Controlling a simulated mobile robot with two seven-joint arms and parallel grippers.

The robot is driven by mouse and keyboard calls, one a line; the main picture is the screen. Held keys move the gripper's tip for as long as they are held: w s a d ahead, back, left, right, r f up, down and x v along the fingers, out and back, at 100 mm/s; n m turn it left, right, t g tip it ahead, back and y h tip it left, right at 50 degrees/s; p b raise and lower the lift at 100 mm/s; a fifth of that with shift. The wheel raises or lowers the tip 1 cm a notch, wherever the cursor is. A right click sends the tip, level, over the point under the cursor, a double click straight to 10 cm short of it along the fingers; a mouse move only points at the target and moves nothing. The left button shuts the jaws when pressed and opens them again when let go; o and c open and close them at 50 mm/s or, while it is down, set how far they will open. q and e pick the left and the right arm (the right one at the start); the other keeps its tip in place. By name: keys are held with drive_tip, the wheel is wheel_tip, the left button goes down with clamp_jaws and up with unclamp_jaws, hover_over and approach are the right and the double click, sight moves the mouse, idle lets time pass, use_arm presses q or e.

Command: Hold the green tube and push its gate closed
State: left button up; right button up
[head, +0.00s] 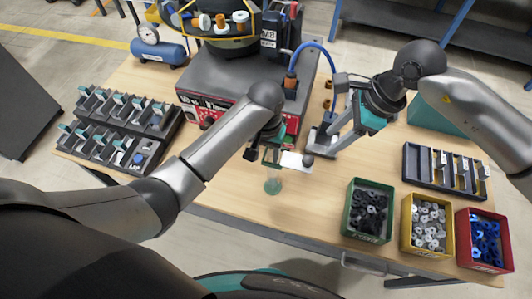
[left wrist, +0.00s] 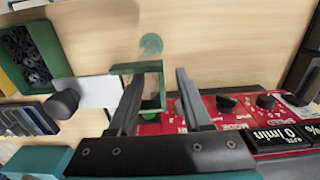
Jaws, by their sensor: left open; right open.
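A green open-ended tube piece (head: 271,158) stands out from the front of the feeder, above the table. Below it, a pale green disc (head: 273,186) shows on the table; it also shows in the left wrist view (left wrist: 151,43). My left gripper (head: 262,152) is at the tube. In the left wrist view its fingers are apart, with the green tube piece (left wrist: 153,72) between and just beyond them; I cannot tell whether they touch it. The gate's position is unclear. My right gripper (head: 330,112) is open, right of the tube, near a black knob (head: 308,160) by a white plate (head: 292,161).
The feeder's red control panel (head: 196,107) is close to my left fingers. Green (head: 352,226), yellow (head: 407,235) and red (head: 462,246) bins stand at front right. Divided trays lie at left (head: 119,133) and right (head: 412,170). The table front is clear at centre left.

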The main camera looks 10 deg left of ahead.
use_arm(q)
clamp_jaws()
idle(0.4)
idle(1.0)
idle(0.4)
idle(1.3)
